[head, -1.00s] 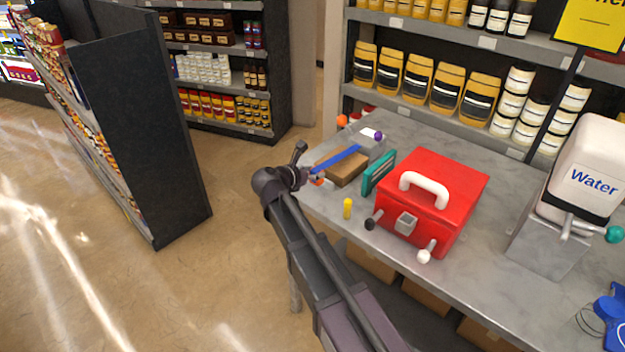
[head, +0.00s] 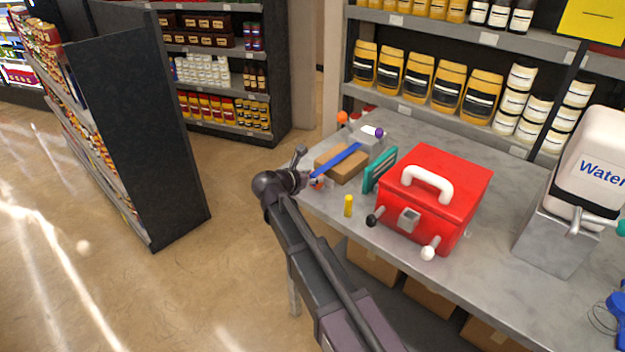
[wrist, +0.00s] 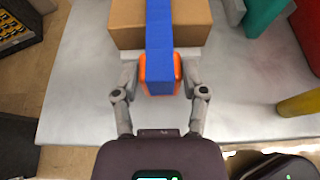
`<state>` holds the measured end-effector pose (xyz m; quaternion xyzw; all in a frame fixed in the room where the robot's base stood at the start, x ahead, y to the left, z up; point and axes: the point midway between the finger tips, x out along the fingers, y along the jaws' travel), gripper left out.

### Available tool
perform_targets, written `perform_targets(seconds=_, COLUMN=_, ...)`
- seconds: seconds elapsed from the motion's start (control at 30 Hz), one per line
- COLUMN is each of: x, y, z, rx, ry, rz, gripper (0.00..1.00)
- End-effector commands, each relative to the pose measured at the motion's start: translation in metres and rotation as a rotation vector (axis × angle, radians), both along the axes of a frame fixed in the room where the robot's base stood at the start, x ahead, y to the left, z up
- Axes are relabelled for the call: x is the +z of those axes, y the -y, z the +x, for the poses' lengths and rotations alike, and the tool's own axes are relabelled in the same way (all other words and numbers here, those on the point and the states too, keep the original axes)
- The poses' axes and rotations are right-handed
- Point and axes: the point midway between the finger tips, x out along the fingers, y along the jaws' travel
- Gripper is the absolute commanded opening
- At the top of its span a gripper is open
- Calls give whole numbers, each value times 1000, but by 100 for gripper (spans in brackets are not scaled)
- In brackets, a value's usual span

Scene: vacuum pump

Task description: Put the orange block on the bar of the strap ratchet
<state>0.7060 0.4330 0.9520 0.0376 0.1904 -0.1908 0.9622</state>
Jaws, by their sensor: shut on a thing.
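The orange block (wrist: 178,70) is between my gripper's (wrist: 162,84) two fingers in the wrist view, at the near end of the blue strap (wrist: 159,32). Its middle is covered by blue; orange shows at its sides and top edge. My gripper is shut on it. The strap runs over a cardboard box (wrist: 195,22) beyond. In the head view the strap (head: 338,160) lies across the box (head: 352,170) near the table's left corner, and my gripper (head: 314,182) is at its near end. I cannot make out the ratchet's bar in either view.
The grey table (head: 490,255) also holds a teal item (head: 380,170), a yellow cylinder (head: 348,206), a red box with a white handle (head: 432,200) and a water dispenser (head: 560,220). An orange ball (head: 342,117) and a purple ball (head: 379,132) are behind the cardboard box.

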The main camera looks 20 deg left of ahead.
Motion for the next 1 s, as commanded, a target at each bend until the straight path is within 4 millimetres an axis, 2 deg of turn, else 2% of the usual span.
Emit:
perform_targets(seconds=0.4, x=-3, y=0, z=0, rx=0, ry=0, rz=0, gripper=7)
perform_targets(seconds=0.43, x=-3, y=0, z=0, rx=0, ry=0, rz=0, gripper=59)
perform_targets(seconds=0.53, x=-2, y=0, z=0, rx=0, ry=0, rz=0, gripper=89)
perform_targets(seconds=1.0, x=-2, y=0, z=0, rx=1, ry=0, rz=0, gripper=90)
